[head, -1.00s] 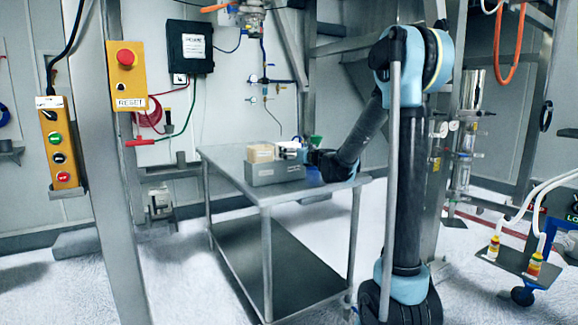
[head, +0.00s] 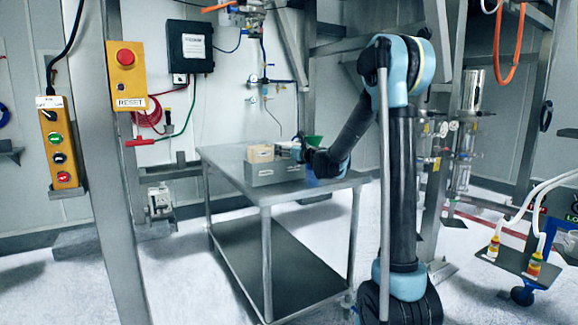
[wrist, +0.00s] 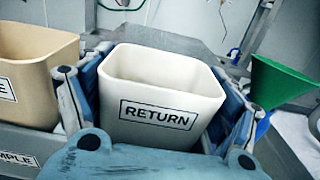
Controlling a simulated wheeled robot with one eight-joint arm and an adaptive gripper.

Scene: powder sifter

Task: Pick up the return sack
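The return sack (wrist: 160,85) is a white, open-topped container with a black-framed RETURN label, upright in the wrist view. The blue-grey fingers of my gripper (wrist: 158,112) stand along its left and right sides. They are very close to its walls, but contact is not clear. The sack's lower part is hidden behind my gripper's body, so I cannot tell what it rests on. In the head view my gripper (head: 297,147) is at the right end of the grey tray (head: 272,174) on the steel table (head: 225,160). The sack is hardly discernible there.
A tan container (wrist: 38,75) stands left of the sack in the wrist view, above a label ending in MPLE. It shows in the tray in the head view (head: 260,153). A green funnel (wrist: 282,82) is close on the right. The table's left part is clear.

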